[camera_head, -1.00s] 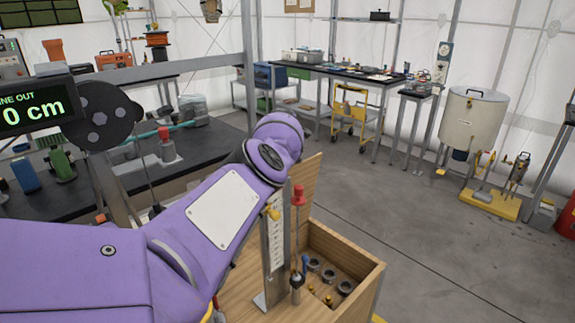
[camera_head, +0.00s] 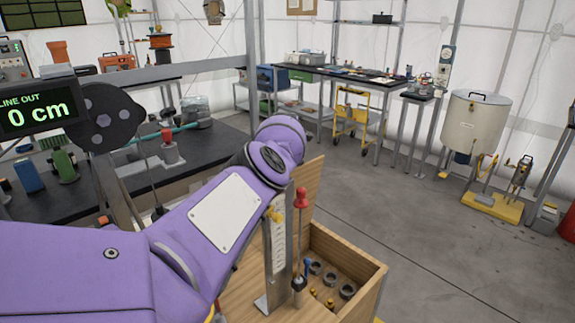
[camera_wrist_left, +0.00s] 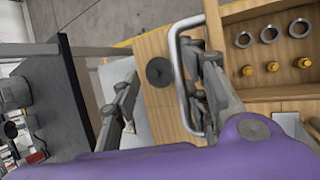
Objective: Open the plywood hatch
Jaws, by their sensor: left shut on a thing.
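The plywood hatch (camera_head: 304,188) shows in the head view as a tilted-up panel at the back of an open wooden box (camera_head: 352,260). My left forearm covers part of it. In the left wrist view, a plywood surface (camera_wrist_left: 154,45) with a dark round disc carries a silver bar handle (camera_wrist_left: 178,85). My left gripper (camera_wrist_left: 164,82) has one dark finger on each side of the view. Its right finger overlaps the handle, and the gripper is shut on it. The exact finger contact is hard to see. In the head view my left gripper is hidden behind my arm. My right gripper is not in view.
In the box, grey rings (camera_wrist_left: 269,33) and brass fittings (camera_wrist_left: 273,66) lie in compartments. A red-topped rod (camera_head: 300,235) and a metal scale post (camera_head: 277,262) stand near my arm. A black workbench (camera_head: 215,150) is at the left.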

